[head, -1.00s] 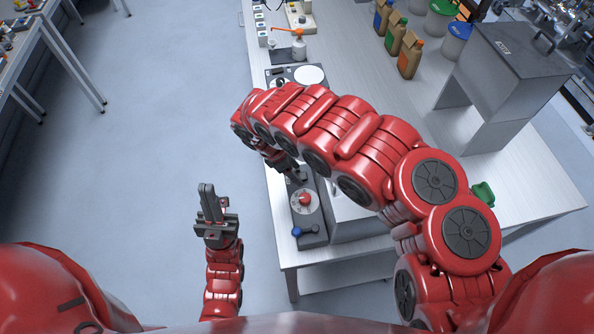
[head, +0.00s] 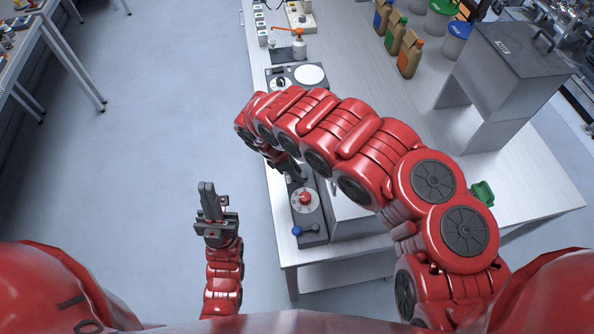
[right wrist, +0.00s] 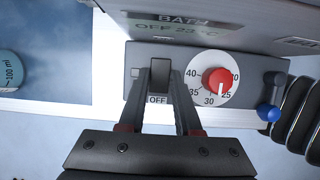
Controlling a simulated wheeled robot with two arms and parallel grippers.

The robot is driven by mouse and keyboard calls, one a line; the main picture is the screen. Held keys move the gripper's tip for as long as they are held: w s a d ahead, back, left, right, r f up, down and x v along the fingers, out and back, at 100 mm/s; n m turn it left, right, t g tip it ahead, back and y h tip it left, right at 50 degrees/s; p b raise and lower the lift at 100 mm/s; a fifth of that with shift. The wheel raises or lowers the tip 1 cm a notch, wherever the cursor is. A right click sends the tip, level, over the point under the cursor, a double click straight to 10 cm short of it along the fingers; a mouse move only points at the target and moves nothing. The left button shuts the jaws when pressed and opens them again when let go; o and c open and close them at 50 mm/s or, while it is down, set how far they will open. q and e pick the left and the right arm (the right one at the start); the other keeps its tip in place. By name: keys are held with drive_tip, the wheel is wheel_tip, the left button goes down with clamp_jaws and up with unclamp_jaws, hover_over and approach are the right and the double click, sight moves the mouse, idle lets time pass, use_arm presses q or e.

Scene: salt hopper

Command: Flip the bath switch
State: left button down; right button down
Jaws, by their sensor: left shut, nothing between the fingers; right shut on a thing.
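The bath's control panel (head: 309,218) is on the bench's near left edge, with a red dial knob and a blue tap. In the right wrist view the grey panel (right wrist: 245,62) lies below a display (right wrist: 178,27) reading "BATH OFF 23 °C". My right gripper (right wrist: 165,72) is at the panel, left of the dial, its two fingers close together around the switch spot. My left gripper (head: 208,196) is shut and empty, over the floor left of the bench.
The red dial knob (right wrist: 217,81) and blue tap (right wrist: 268,112) are right of my right gripper. A 100 ml vessel (right wrist: 9,72) is at the left. A scale-like device (head: 297,77), bags (head: 409,54) and a metal hopper stand (head: 505,75) are further along the bench.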

drive_tip(key=y+p, duration=0.1)
drive_tip(key=p, duration=0.1)
drive_tip(key=r+y+p, duration=0.1)
drive_tip(key=p, duration=0.1)
drive_tip(key=shift+d, duration=0.4)
drive_tip(key=shift+w+d+f+g+y+b, duration=0.15)
drive_tip(key=shift+f+g+y+b, duration=0.15)
drive_tip(key=shift+f+y, duration=0.2)
drive_tip(key=c, duration=0.6)
unclamp_jaws()
drive_tip(key=shift+r, duration=0.1)
drive_tip(key=shift+a, duration=0.2)
